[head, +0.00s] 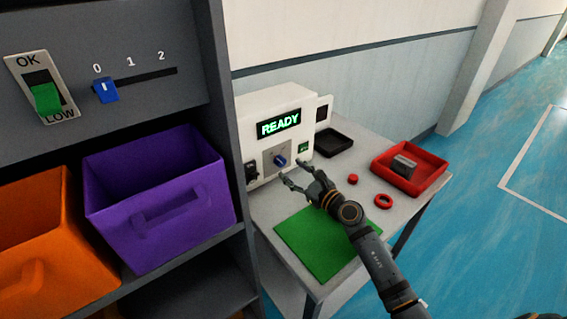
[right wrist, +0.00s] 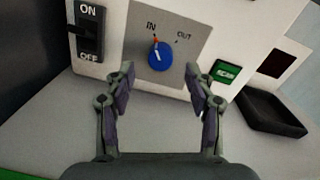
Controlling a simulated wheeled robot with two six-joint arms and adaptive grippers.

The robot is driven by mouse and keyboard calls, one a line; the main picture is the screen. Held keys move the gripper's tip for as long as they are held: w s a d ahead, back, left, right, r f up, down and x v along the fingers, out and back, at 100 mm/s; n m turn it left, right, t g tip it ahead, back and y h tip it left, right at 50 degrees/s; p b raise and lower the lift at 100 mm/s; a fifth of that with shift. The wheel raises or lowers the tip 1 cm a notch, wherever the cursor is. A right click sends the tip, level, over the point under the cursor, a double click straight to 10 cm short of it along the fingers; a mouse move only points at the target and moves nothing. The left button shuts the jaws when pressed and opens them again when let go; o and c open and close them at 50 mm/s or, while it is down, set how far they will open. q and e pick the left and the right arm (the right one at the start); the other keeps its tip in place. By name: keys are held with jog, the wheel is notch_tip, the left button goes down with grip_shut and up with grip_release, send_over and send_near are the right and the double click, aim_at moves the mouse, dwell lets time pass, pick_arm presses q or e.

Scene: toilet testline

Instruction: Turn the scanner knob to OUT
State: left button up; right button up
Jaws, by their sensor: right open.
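The scanner (head: 262,115) is a white box on the table, and its display reads READY in green. Its blue knob (head: 281,160) sits on a grey plate. In the right wrist view the knob (right wrist: 160,56) has its red and white pointer near the IN label, with OUT to the right. My right gripper (head: 303,178) is in front of the scanner, close to the knob. In the right wrist view the fingers (right wrist: 162,88) are apart, with the knob ahead between them and not touched. My left gripper is not in view.
An ON/OFF switch (right wrist: 90,32) is left of the knob and a green button (right wrist: 226,71) right of it. A shelf with purple (head: 160,200) and orange bins stands left.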

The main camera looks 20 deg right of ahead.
aim_at(283, 163)
jog(key=x, duration=0.4)
jog(key=shift+w+a, duration=0.1)
jog(key=shift+w, duration=0.3)
jog(key=shift+c, duration=0.8)
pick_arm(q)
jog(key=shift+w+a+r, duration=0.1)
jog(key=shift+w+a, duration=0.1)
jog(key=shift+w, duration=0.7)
pick_arm(e)
grip_shut()
